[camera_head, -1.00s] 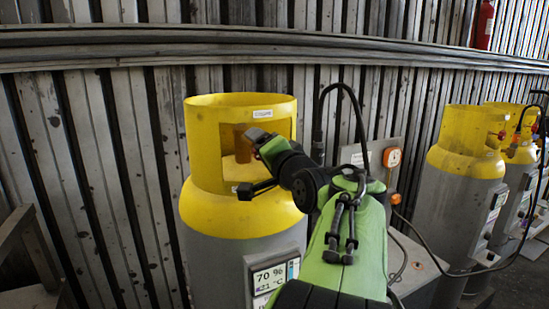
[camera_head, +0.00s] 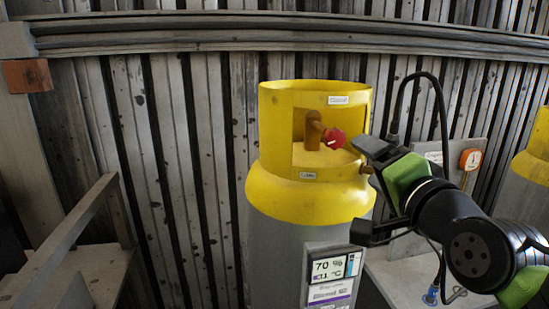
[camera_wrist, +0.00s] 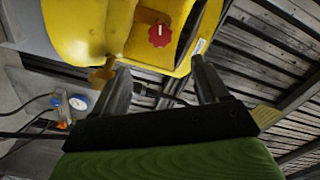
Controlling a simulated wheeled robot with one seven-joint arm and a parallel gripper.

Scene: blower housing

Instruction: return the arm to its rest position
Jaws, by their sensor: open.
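My gripper (camera_head: 362,188) is at the right side of the nearest gas cylinder, in front of its yellow collar, with my green and black arm reaching in from the right. Its two fingers are apart with nothing between them; they also show in the wrist view (camera_wrist: 160,82). The cylinder has a yellow top (camera_head: 300,205) with a collar opening. A red valve knob (camera_head: 333,138) sits in that opening, apart from my fingers. In the wrist view the red knob (camera_wrist: 160,36) lies beyond the fingertips.
A grey box (camera_head: 405,278) with a black hose and an orange-rimmed gauge (camera_head: 470,159) stands right of the cylinder. Another yellow-topped cylinder (camera_head: 538,150) is at the right edge. A grey wooden frame (camera_head: 75,235) stands at the left. A ribbed metal wall (camera_head: 190,150) is behind.

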